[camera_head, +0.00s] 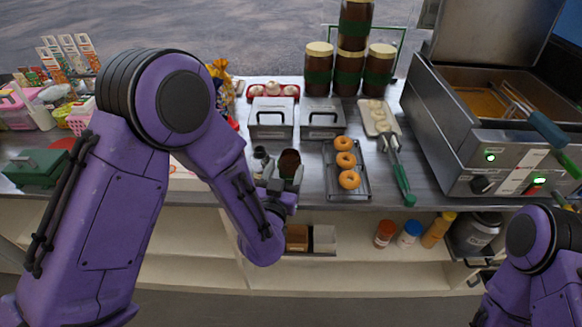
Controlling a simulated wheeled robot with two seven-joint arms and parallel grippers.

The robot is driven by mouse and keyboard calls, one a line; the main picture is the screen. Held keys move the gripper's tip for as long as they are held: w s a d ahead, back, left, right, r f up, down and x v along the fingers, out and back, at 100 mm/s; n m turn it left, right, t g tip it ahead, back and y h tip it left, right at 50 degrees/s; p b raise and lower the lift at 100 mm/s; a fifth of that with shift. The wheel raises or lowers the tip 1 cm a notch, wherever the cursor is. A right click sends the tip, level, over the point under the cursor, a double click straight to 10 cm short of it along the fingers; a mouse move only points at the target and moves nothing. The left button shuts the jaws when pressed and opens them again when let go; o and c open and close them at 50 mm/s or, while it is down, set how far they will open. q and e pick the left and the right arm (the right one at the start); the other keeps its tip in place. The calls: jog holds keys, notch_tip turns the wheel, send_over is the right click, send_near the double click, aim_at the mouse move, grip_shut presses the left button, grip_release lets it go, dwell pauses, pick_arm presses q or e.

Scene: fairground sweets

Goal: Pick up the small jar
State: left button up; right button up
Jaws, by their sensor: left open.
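A small jar (289,162) with dark brown contents stands near the front edge of the steel counter. My left gripper (284,178) is open at the jar, with its fingers close to the jar's near side. The gripper partly hides the jar's lower part, and I cannot tell whether the fingers touch it. My right arm shows at the lower right, but its gripper is not visible.
Large brown jars (318,75) are stacked at the back. Lidded steel containers (270,118) stand behind the small jar. A tray of doughnuts (361,188) and green-handled tongs (402,178) lie to the right, before a fryer (455,130). A green box (35,167) sits far left.

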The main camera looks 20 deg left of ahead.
aim_at(288, 162)
pick_arm(q)
jog(key=w, duration=0.2)
jog(key=w+p, duration=0.1)
jog(key=w, duration=0.1)
jog(key=shift+w+a+f, duration=0.1)
jog(key=shift+a+f, duration=0.05)
jog(key=shift+a, duration=0.1)
jog(key=shift+d, duration=0.1)
jog(key=c, duration=0.3)
grip_shut()
